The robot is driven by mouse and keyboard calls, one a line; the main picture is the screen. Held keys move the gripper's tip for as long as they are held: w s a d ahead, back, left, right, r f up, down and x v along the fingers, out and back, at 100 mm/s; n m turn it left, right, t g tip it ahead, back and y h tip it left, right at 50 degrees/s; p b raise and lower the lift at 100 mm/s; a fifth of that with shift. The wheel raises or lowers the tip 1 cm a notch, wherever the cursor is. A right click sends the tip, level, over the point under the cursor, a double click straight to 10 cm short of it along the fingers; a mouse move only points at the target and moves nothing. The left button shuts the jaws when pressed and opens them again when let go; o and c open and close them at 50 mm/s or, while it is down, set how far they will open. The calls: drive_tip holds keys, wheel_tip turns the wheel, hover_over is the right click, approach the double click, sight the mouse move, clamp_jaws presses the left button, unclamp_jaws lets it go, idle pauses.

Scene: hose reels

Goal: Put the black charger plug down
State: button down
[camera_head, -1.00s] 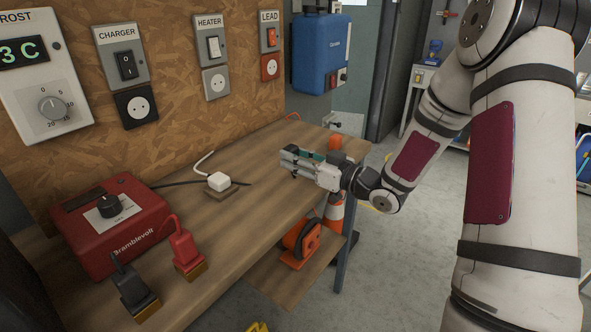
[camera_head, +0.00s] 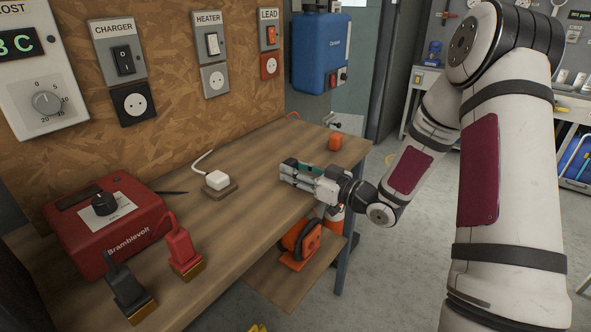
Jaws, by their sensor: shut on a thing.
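My gripper (camera_head: 284,173) is low over the right part of the wooden bench (camera_head: 245,180), fingers pointing left. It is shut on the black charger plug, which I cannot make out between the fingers. I cannot tell whether the plug touches the bench. A short length of black cable (camera_head: 172,192) shows beside the red charger box (camera_head: 108,225) at the left. The black charger socket (camera_head: 133,103) on the wall board is empty, under the CHARGER switch (camera_head: 124,63).
A white plug (camera_head: 217,180) sits on a small wooden block left of my gripper. Red (camera_head: 180,248) and black (camera_head: 125,285) clamps stand at the front left. An orange object (camera_head: 335,142) is behind my gripper. Bench space between white plug and gripper is clear.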

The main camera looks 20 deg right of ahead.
drive_tip(key=c, duration=1.1)
unclamp_jaws()
drive_tip(key=shift+r+p, duration=0.4)
drive_tip(key=shift+r, duration=0.15)
drive_tip(key=p+v, duration=0.1)
drive_tip(key=v, duration=1.1)
